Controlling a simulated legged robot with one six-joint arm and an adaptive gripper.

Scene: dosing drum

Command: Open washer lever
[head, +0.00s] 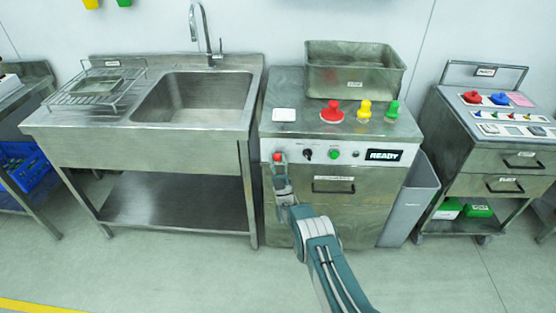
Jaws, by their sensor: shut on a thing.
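The washer (343,185) is a steel cabinet in the middle of the head view. Its panel has a small black knob, a green button and a display reading READY (384,155). A red-tipped piece at the panel's left end looks like the washer lever (278,157). My gripper (280,165) is at this red tip, shut on it, and hides most of the lever below it. My arm reaches up to it from the lower right. The drawer-like front with a dark handle (333,187) looks closed.
On the washer top stand red (332,112), yellow (364,110) and green (392,110) knobbed pieces and a steel bin (354,75). A sink table (190,150) stands close on the left. A grey bin (410,200) and a drawer cart (490,160) are on the right.

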